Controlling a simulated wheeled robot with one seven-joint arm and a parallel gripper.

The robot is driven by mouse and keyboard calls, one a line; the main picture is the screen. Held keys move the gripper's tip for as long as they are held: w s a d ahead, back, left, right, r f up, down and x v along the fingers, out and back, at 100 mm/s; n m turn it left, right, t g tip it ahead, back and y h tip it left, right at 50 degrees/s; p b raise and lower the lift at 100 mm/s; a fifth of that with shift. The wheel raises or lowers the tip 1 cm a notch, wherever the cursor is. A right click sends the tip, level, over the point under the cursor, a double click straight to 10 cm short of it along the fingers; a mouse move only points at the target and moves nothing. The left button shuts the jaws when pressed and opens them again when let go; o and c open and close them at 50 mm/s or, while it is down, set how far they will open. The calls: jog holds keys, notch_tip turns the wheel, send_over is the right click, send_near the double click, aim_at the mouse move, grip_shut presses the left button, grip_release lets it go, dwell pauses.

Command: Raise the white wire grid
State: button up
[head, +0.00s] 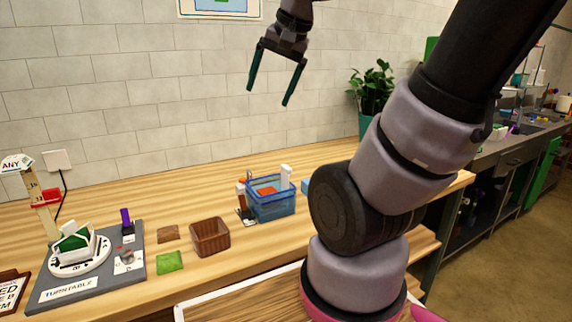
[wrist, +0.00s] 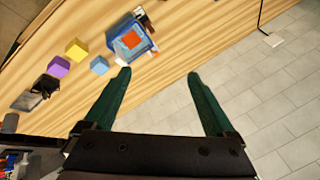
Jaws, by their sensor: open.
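I cannot make out a white wire grid for certain in either view. A see-through blue bin (head: 272,209) stands on the wooden counter in the head view, with an orange piece (head: 266,190) inside and a white upright piece (head: 285,176) at its back right. The bin also shows in the wrist view (wrist: 119,48), at the upper middle. My gripper (head: 269,96) hangs high above the counter in front of the tiled wall, well above the bin. Its two green fingers are spread apart with nothing between them, as the wrist view (wrist: 158,75) also shows.
A brown basket (head: 210,236), a green square (head: 170,261) and a turntable board (head: 133,262) are left of the bin. Yellow (wrist: 76,49), purple (wrist: 58,67) and light blue (wrist: 99,65) blocks show in the wrist view. A potted plant (head: 372,86) stands behind my arm.

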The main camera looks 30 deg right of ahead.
jog(key=w+d+f+m+g+h, duration=0.1)
jog(key=w+d+f+m+g, duration=0.15)
jog(key=w+f, duration=0.2)
jog(key=w+d+f+m+g, duration=0.1)
jog(key=w+d+f+m, duration=0.25)
jog(key=w, duration=0.25)
jog(key=m+g, duration=0.2)
jog(key=m, duration=0.3)
send_near(286, 166)
jog(key=shift+h, duration=0.4)
jog(key=f, duration=0.8)
jog(key=shift+w+a+f, duration=0.15)
jog(key=shift+a+f, duration=0.2)
jog(key=shift+r, duration=0.1)
grip_shut()
